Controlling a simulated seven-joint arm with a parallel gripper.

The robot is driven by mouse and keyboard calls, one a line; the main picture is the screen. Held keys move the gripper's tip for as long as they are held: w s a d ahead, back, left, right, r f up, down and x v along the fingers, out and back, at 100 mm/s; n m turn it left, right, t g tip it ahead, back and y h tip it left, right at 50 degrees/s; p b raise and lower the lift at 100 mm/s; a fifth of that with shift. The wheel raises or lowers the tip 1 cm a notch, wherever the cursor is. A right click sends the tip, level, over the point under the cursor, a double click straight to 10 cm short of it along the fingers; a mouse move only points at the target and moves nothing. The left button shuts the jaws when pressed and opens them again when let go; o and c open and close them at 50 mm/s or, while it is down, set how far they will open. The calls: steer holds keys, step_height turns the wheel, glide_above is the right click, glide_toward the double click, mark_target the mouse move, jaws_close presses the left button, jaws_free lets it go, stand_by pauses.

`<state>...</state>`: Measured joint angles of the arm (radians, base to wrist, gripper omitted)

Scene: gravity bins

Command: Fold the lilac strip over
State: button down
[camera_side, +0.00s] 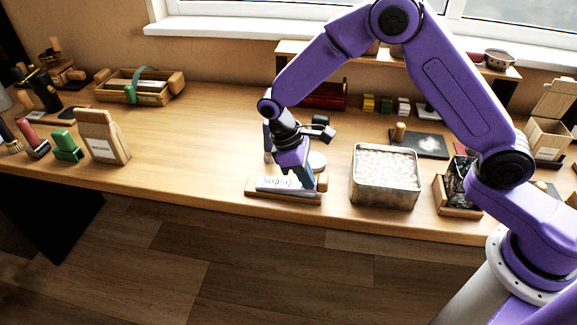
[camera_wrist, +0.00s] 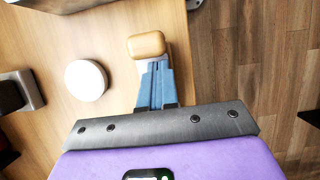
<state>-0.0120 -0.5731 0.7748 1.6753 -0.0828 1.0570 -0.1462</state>
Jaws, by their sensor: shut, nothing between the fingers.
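My gripper (camera_side: 308,183) points down at the right end of a small wooden board (camera_side: 284,194) near the table's front edge. Its two blue fingers are shut side by side with nothing between them, as the wrist view (camera_wrist: 155,66) also shows. A pale piece with dark marks (camera_side: 272,183) lies on the board, left of the fingers. I cannot tell surely whether it is the lilac strip, and no clearly lilac strip shows. A rounded wooden block (camera_wrist: 146,45) stands just beyond the fingertips. The fingers and wrist hide part of the board.
A metal tin of pale pieces (camera_side: 386,178) stands to the right, with a wooden box of dark pieces (camera_side: 457,188) beyond it. A white round disc (camera_wrist: 86,81) lies behind the board. The table left of the board is clear up to a wooden stand (camera_side: 103,137).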

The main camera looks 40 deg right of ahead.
mark_target(297, 186)
steer(key=shift+s+d+f, duration=0.1)
steer(key=shift+f, duration=0.25)
steer(key=shift+v, duration=2.55)
steer(key=shift+r, duration=0.15)
steer(key=shift+s+v, duration=0.35)
steer(key=shift+v, duration=8.2)
steer(key=s+d+f+n+t+y, duration=0.1)
steer(key=s+d+f, duration=0.1)
steer(key=s+d, duration=0.4)
steer(key=s+d+f+n+t+y, duration=0.1)
steer(key=s+d, duration=0.5)
steer(key=s, duration=0.9)
steer(key=s+d+f+n+t+y, duration=0.1)
steer(key=s+d+f, duration=0.2)
steer(key=s+d, duration=0.3)
steer(key=s, duration=0.4)
steer(key=shift+s+f+n, duration=0.2)
steer(key=shift+f+n, duration=0.1)
steer(key=shift+f, duration=0.05)
